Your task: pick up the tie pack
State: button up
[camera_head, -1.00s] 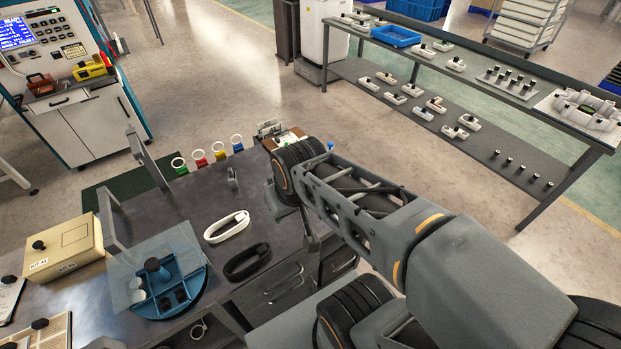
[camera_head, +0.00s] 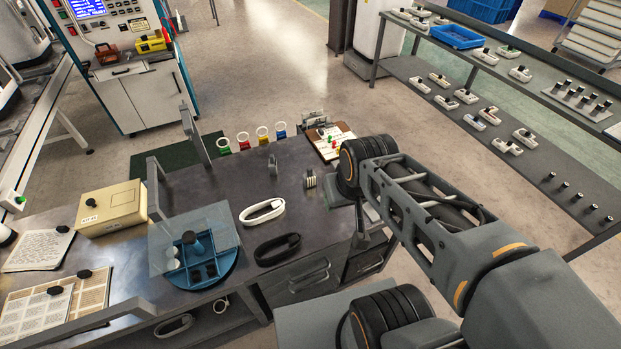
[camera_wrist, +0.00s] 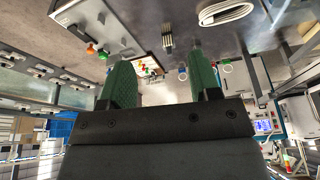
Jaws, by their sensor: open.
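A small pale striped bundle (camera_head: 310,179), which looks like the tie pack, stands on the dark bench top, left of my arm's wrist in the head view. It also shows in the wrist view (camera_wrist: 168,42) as a pale pronged shape, beyond and between my fingertips. My gripper (camera_wrist: 161,60) has two green fingers spread apart with nothing between them. The gripper is apart from the bundle. In the head view my wrist hides most of the gripper.
A white cable coil (camera_head: 262,211) and a black coil (camera_head: 277,249) lie left of the bundle. A clipboard (camera_head: 331,141) lies at the far bench end. Coloured rings (camera_head: 262,132) line the far edge. A blue round organiser (camera_head: 199,262) stands farther left.

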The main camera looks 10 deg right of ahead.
aim_at(309, 180)
jog(key=u, duration=0.55)
jog(key=k, duration=1.3)
jog(key=z, duration=0.05)
jog(key=i, duration=0.55)
jog(key=z, duration=0.65)
jog(key=i, duration=1)
jog(key=u, duration=0.5)
